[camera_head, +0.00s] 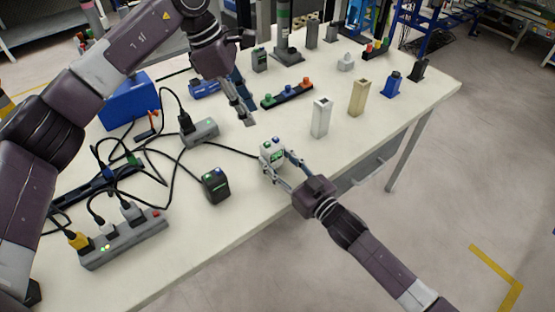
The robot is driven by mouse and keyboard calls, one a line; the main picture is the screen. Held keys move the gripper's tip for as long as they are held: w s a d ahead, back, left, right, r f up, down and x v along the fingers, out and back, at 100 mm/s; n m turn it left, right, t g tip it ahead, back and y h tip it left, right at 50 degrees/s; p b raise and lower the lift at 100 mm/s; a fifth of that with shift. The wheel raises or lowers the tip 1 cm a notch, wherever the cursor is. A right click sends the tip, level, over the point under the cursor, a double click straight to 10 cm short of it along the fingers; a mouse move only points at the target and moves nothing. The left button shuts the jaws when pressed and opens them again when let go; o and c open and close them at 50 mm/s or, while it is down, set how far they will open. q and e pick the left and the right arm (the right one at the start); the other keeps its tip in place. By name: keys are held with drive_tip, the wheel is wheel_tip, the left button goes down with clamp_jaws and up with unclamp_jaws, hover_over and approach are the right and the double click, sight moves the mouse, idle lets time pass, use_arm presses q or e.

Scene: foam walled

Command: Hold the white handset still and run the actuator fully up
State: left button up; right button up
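The white handset (271,148), a small pale box with green buttons on its top, stands on the near part of the table, right of centre. My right gripper (275,161) reaches it from the lower right, with one finger on each side of its lower body, and looks shut on it. My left gripper (247,120) points down above the table, a little behind and left of the handset and apart from it. Its fingers look close together with nothing between them. A grey upright column with a green label (284,20) stands at the back; I cannot tell whether it is the actuator.
A black box (215,186) stands left of the handset. White (321,118) and tan (358,97) blocks stand to its right. A strip with coloured knobs (287,95) lies behind. Cables and a grey power strip (125,239) crowd the left. The near table edge is close.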

drive_tip(key=c, duration=0.7)
use_arm(q)
clamp_jaws()
idle(0.7)
